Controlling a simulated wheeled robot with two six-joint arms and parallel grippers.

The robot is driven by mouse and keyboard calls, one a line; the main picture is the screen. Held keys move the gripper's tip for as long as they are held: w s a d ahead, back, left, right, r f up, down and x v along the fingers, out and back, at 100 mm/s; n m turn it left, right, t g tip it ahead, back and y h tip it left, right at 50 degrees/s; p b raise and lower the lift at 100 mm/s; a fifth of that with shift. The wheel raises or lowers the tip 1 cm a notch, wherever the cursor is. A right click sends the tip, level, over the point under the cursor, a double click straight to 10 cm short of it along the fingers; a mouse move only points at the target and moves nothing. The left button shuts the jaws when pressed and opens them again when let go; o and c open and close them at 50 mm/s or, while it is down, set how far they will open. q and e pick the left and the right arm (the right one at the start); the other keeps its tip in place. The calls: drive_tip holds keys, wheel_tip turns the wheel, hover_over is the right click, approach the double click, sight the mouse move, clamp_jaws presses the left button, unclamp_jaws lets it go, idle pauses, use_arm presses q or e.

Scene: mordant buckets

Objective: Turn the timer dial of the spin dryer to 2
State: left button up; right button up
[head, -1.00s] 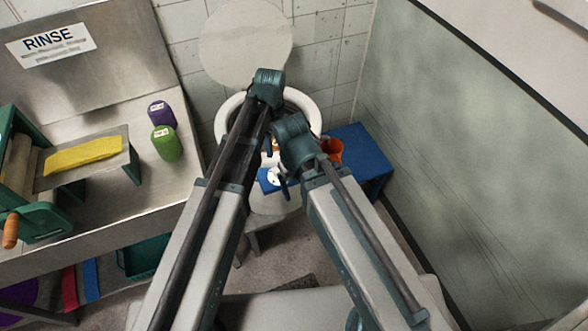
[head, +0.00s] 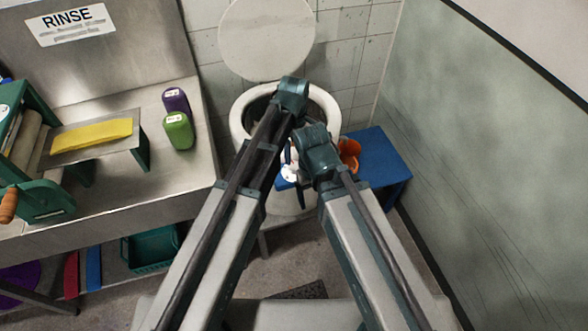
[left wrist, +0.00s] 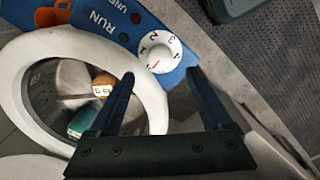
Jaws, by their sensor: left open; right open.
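The spin dryer (head: 239,122) stands at the back wall with its round lid (head: 266,38) up. Its white timer dial (left wrist: 161,55) sits on a blue panel (left wrist: 112,32). The dial carries the numbers 1 to 4, and a red mark on it lies near the 1, on the lower left side. In the head view the dial (head: 289,172) is partly hidden by my arms. My left gripper (left wrist: 160,73) is open and empty, its fingertips either side of the dial's lower edge in the picture; contact cannot be told. My right gripper (head: 303,182) is beside the panel, its fingers mostly hidden.
Brown (left wrist: 104,83) and teal (left wrist: 84,121) labelled bundles lie in the drum. The steel sink counter (head: 180,185) is left.

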sight(294, 165)
use_arm(q)
wheel_tip(294, 165, down, 7)
drive_tip(key=b, duration=0.6)
drive_tip(key=shift+f, duration=0.1)
clamp_jaws()
